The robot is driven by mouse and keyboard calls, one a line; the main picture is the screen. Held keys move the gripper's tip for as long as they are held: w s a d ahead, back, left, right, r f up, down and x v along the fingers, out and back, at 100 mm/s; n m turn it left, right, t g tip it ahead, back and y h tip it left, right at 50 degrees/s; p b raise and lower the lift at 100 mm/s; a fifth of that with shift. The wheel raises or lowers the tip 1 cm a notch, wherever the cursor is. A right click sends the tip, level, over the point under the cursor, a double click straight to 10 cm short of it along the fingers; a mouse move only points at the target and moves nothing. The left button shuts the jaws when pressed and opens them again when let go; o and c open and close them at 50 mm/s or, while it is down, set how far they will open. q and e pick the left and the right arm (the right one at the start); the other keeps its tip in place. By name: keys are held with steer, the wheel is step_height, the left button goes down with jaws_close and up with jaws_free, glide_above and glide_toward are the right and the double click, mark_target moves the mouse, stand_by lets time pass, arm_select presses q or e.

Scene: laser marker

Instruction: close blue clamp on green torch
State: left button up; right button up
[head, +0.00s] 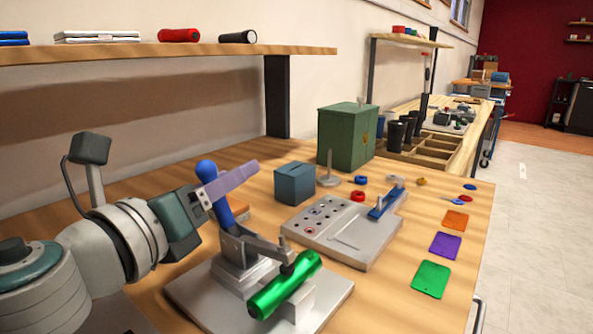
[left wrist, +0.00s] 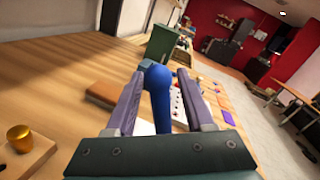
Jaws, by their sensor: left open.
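The green torch (head: 285,287) lies on a support on a grey metal base plate (head: 192,299) at the front of the bench. The clamp's metal arm (head: 262,245) reaches over the torch, its tip at the torch's upper side; I cannot tell if it presses on it. The clamp's blue handle (head: 222,206) stands upright, leaning slightly. My left gripper (head: 243,178) is open at the handle. In the left wrist view, the blue handle (left wrist: 160,100) stands between the two spread fingers of the gripper (left wrist: 165,80). My right gripper is not seen.
A grey plate with holes and a blue lever (head: 385,205) lies behind the torch. A blue box (head: 294,184) and a green cabinet (head: 346,138) stand farther back. Green, purple and orange cards (head: 445,246) lie at the right edge. A shelf (head: 150,52) hangs above left.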

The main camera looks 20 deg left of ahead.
arm_select(q)
steer(key=shift+w, duration=0.3)
jaws_close()
stand_by(0.3)
steer(key=shift+d, duration=0.1)
stand_by(0.9)
